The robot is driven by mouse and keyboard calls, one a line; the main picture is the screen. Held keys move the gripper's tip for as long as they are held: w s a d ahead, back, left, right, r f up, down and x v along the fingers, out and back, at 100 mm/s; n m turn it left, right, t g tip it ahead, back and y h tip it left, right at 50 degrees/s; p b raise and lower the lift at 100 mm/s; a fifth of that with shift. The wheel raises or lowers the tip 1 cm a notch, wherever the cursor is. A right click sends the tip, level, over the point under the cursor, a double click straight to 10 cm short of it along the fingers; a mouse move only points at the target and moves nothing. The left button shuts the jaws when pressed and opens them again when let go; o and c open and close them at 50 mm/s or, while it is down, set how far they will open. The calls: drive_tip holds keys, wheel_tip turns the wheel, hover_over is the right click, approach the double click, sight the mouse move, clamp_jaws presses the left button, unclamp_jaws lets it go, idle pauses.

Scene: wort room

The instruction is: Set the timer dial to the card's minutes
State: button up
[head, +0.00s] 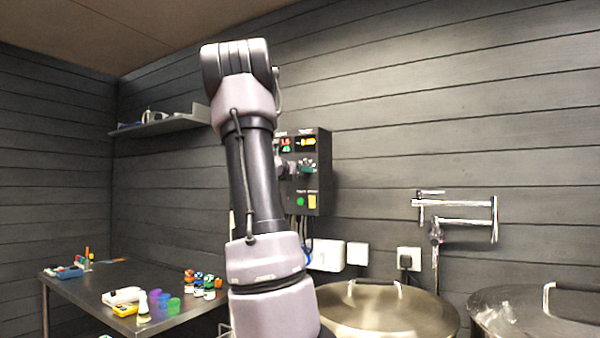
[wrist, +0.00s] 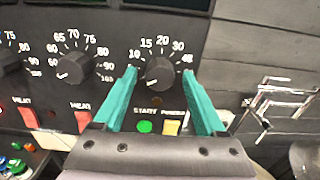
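The timer dial (wrist: 160,74) is a round black knob on the dark control panel (wrist: 110,40), with white numbers from 10 to 45 around it. My gripper (wrist: 160,71) is open, with one teal finger on each side of the dial and a gap to the knob on both sides. Whether the fingertips reach as far as the knob's face I cannot tell. In the head view my gripper (head: 307,166) is at the wall box (head: 323,175), partly hidden by my arm. I make out no readable card.
Left of the timer is another dial (wrist: 70,69), with red switches (wrist: 84,121) below. A green button (wrist: 144,127) and yellow button (wrist: 171,128) lie between my fingers.

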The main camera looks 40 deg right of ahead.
clamp_jaws()
drive_tip(key=shift+m, duration=8.8)
